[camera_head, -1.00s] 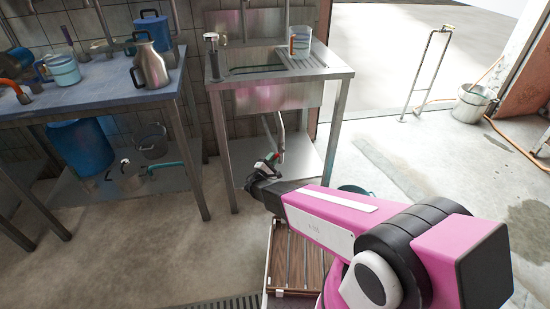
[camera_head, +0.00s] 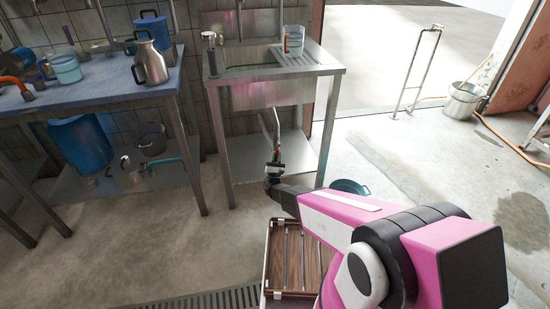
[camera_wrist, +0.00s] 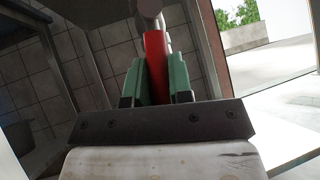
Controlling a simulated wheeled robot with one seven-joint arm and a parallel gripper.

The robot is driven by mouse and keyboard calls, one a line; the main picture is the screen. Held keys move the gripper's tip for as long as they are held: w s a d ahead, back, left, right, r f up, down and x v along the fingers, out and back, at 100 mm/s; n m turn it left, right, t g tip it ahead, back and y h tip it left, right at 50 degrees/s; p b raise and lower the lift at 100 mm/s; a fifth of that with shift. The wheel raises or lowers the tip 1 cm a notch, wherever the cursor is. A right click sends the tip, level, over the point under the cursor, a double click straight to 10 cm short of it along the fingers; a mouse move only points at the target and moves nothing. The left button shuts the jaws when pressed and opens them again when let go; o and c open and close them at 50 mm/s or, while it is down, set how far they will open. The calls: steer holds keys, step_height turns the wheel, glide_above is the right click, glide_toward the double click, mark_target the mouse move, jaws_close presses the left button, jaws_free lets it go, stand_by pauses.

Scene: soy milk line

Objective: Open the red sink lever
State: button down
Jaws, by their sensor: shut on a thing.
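The red sink lever (camera_wrist: 156,62) shows in the wrist view between the two green fingers of my gripper (camera_wrist: 157,80). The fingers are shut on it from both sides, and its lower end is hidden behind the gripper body. A grey metal pipe fitting (camera_wrist: 149,12) is just above the lever. In the head view my gripper (camera_head: 274,160) is below the steel sink (camera_head: 272,92), at the lower end of the drain pipe (camera_head: 270,125). The lever is too small to make out clearly there.
Sink legs (camera_head: 328,130) stand on both sides of my gripper, with a low shelf (camera_head: 245,158) behind. A blue-topped table (camera_head: 95,88) with jugs stands left. A wooden slatted rack (camera_head: 290,255) and a teal basin (camera_head: 349,186) are on the floor nearby.

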steer(key=shift+d+n+y, duration=0.1)
steer(key=shift+n+y, duration=0.6)
steer(key=c, duration=1)
jaws_free()
steer(key=shift+c, duration=0.2)
steer(key=shift+r, duration=0.5)
steer(key=shift+t, duration=0.3)
steer(key=r, duration=0.2)
steer(key=s+r, duration=0.1)
steer(key=r, duration=0.1)
steer(key=shift+a, duration=0.4)
steer(key=s+a+r, duration=0.6)
steer(key=s, duration=0.1)
steer(key=shift+s+a, duration=0.35)
steer(key=shift+a, duration=0.05)
